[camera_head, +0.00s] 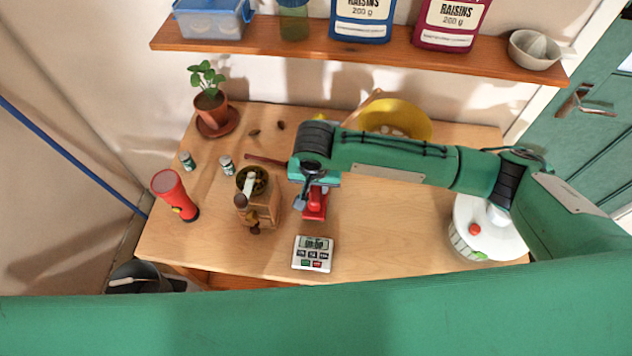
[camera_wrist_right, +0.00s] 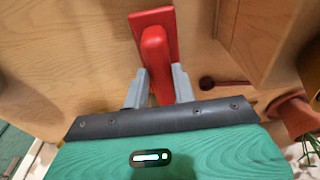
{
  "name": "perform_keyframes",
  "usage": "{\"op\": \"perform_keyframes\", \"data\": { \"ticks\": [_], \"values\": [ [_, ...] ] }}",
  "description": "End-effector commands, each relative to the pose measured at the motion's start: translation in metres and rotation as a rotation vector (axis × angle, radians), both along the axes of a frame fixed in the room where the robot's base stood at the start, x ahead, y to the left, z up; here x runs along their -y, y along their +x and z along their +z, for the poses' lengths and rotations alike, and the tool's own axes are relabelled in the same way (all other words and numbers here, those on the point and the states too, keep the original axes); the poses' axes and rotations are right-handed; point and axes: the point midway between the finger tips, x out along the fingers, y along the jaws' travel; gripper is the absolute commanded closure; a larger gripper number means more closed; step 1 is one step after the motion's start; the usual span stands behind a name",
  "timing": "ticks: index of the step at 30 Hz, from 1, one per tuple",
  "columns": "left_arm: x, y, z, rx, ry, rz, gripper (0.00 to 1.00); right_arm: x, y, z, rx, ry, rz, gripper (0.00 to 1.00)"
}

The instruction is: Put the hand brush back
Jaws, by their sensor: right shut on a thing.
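The red hand brush (camera_head: 315,205) is by the middle of the wooden table, under my right gripper (camera_head: 311,186). In the right wrist view the brush (camera_wrist_right: 155,45) shows a flat red block and a rounded red handle. My right gripper (camera_wrist_right: 159,78) is shut on the handle, with one grey finger on each side. Whether the brush touches the table is hard to tell, and its bristles do not show clearly. My left gripper is not in view.
Left of the brush stand a coffee grinder (camera_head: 262,208) and a red torch (camera_head: 175,196). A timer (camera_head: 312,254) lies in front. A yellow bowl (camera_head: 405,118) is behind my right arm, a white round container (camera_head: 485,235) at right. A shelf (camera_head: 290,48) overhangs the back.

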Motion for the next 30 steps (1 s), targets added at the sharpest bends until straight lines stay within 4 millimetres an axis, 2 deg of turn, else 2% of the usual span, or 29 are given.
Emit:
{"op": "perform_keyframes", "data": {
  "ticks": [5, 6, 9, 20, 25, 30],
  "values": [
    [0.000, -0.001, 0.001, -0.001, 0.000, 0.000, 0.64, 0.000, 0.000, -0.001, -0.001, 0.000, 0.000, 1.00],
    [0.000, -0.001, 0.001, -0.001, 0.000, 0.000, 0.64, 0.000, 0.000, -0.002, -0.001, 0.000, 0.000, 0.70],
    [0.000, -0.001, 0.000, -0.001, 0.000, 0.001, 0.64, 0.000, 0.000, -0.002, 0.000, 0.000, 0.000, 0.52],
    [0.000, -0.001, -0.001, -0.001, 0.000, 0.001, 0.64, 0.000, 0.000, 0.002, 0.001, 0.001, 0.000, 0.52],
    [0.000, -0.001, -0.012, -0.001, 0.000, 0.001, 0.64, -0.001, -0.003, 0.025, 0.003, 0.003, 0.002, 0.52],
    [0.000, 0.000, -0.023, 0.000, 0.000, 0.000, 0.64, -0.003, -0.008, 0.063, 0.003, 0.004, 0.002, 0.52]
  ]
}}
